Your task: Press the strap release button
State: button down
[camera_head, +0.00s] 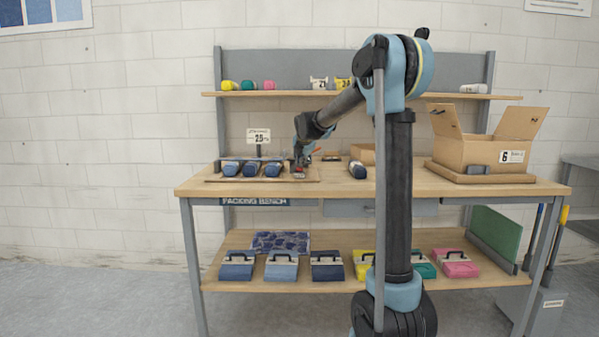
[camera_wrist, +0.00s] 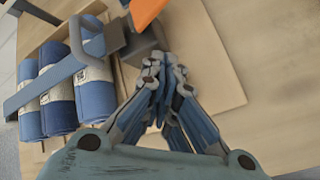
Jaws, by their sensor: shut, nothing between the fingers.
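Three blue rolls (camera_head: 251,169) lie side by side on a wooden board on the bench. They also show at the left of the wrist view (camera_wrist: 93,95), with a grey-blue strap (camera_wrist: 42,90) across them. The strap runs to a dark grey block (camera_wrist: 143,47) with an orange lever (camera_wrist: 148,12) above it. My gripper (camera_head: 300,163) is shut and empty, pointing down at the right end of the strapped rolls. In the wrist view its fingertips (camera_wrist: 164,75) are close to the block; contact cannot be told. I cannot make out the button clearly.
A loose dark blue roll (camera_head: 357,170) lies to the right on the bench (camera_head: 400,184). An open cardboard box (camera_head: 480,152) stands farther right. The shelf above (camera_head: 290,94) holds several small items.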

jog(key=shift+f, duration=0.65)
dwell(0.7)
jog(key=shift+r, duration=1.05)
jog(key=shift+r, duration=0.1)
jog(key=shift+r, duration=2.4)
